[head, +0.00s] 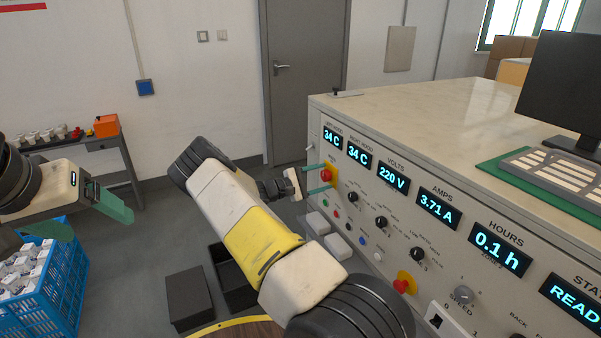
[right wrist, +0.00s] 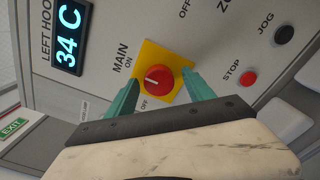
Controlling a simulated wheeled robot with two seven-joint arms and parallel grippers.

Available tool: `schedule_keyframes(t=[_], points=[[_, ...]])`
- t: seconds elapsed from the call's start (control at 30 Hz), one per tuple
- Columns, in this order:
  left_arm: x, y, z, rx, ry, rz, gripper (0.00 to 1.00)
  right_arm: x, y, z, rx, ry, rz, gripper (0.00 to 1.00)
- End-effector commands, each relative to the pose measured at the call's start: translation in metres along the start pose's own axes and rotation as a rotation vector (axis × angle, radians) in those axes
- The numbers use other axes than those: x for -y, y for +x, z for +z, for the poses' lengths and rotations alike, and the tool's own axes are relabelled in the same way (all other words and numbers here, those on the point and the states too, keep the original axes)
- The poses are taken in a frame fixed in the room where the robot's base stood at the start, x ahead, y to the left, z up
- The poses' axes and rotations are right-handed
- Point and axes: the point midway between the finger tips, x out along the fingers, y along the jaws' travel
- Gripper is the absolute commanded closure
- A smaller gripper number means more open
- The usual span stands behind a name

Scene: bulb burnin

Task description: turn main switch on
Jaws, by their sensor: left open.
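The main switch (right wrist: 158,78) is a round red knob on a yellow plate, with a short white mark on its left side in the right wrist view. The words MAIN, ON and OFF are printed beside it. It also shows at the far left end of the panel in the head view (head: 326,175). My right gripper (right wrist: 162,82) is open, with its green fingers on either side of the knob and gaps visible between them and it. My left gripper (head: 88,222) is open and empty at the left, far from the switch.
The console panel (head: 378,222) carries displays, black knobs and small buttons; a second red knob on yellow (head: 404,283) sits lower right. Stop (right wrist: 249,78) and jog (right wrist: 284,34) buttons are near my right gripper. A blue crate (head: 65,280) stands below my left gripper.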

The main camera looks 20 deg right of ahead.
Motion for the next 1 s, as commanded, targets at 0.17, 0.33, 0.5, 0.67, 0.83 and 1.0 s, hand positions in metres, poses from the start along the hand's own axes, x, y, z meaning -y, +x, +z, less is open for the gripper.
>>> schedule_keyframes(t=[0.17,0.33,0.5,0.67,0.83,1.0], points=[[0.0,0.0,0.0,0.0,0.0,0.0,0.22,-0.001,0.001,0.001,0.002,0.0,0.001,0.39],[0.0,0.0,0.0,0.0,0.0,0.0,0.22,-0.001,-0.006,0.0,0.0,0.0,0.002,0.39],[0.0,0.0,0.0,0.0,0.0,0.0,0.22,-0.002,-0.033,0.0,-0.001,0.0,0.003,0.39],[0.0,0.0,0.0,0.0,0.0,0.0,0.22,-0.001,-0.059,0.0,-0.001,-0.001,0.002,0.39],[0.0,0.0,0.0,0.0,0.0,0.0,0.22,-0.001,-0.075,0.0,0.001,0.0,0.002,0.39],[0.0,0.0,0.0,0.0,0.0,0.0,0.22,-0.001,-0.078,0.0,0.001,0.0,0.001,0.39]])
